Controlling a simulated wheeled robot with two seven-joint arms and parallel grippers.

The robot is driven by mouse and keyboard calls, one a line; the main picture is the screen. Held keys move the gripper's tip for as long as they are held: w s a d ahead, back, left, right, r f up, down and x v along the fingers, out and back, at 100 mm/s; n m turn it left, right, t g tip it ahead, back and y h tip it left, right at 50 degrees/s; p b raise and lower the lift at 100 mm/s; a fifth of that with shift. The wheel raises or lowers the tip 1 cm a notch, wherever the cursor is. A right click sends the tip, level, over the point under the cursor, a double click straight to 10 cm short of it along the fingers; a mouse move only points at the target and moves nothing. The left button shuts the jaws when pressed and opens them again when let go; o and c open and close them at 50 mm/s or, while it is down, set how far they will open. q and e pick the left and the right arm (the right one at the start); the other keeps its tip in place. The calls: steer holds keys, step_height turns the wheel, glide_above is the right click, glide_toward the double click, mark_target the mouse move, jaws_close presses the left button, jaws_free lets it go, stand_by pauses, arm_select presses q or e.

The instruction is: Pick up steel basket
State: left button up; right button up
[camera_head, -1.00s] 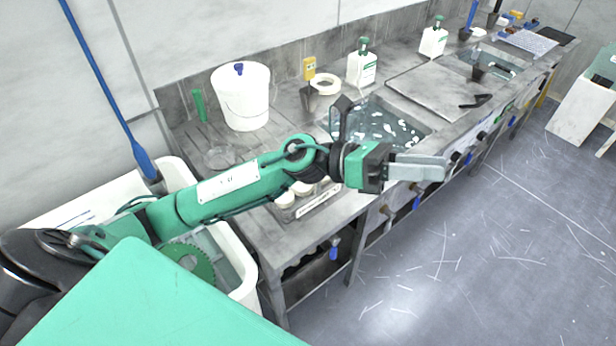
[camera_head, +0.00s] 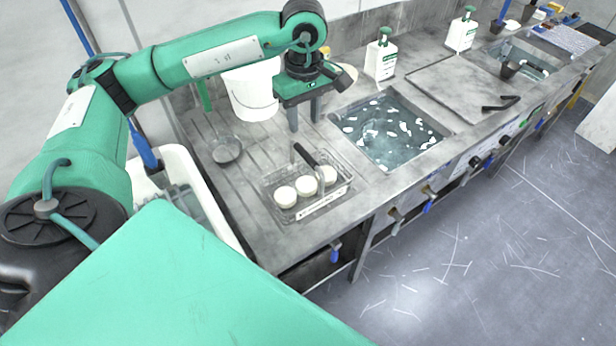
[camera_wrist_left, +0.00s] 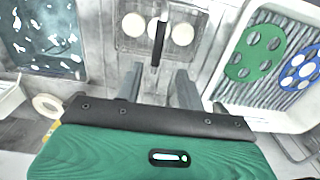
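The steel basket (camera_head: 335,193) is a shallow wire basket with a black-gripped handle, standing on the ribbed drainboard left of the water-filled sink. It holds three white round pieces (camera_head: 306,186). The left wrist view shows the basket (camera_wrist_left: 188,50) from above, at the top middle, with its dark handle running toward the gripper. My left gripper (camera_head: 305,118) points down above the drainboard, behind the basket and apart from it. In the left wrist view its two fingers (camera_wrist_left: 158,88) are spread with nothing between them. My right gripper is in neither view.
The sink (camera_head: 390,130) lies right of the basket. A white bucket (camera_head: 251,95) and a small round dish (camera_head: 227,149) stand behind and left. A white tub (camera_head: 190,190) with green and blue discs is at left. White bottles (camera_head: 382,58) stand along the wall.

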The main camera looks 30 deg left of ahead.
mark_target(306, 153)
arm_select(q)
step_height(306, 153, down, 7)
steer(key=shift+r+p, duration=0.1)
steer(key=shift+p, duration=0.6)
steer(key=shift+d+f+p, duration=0.1)
steer(key=shift+f+p, duration=0.3)
steer(key=shift+f, duration=0.1)
step_height(306, 153, down, 4)
steer(key=shift+w+r+p, duration=0.1)
steer(key=shift+r+p, duration=0.15)
steer(key=shift+p, duration=0.65)
steer(key=shift+f, duration=0.55)
jaws_close()
steer(key=shift+w+r, duration=0.1)
steer(key=shift+r, duration=0.05)
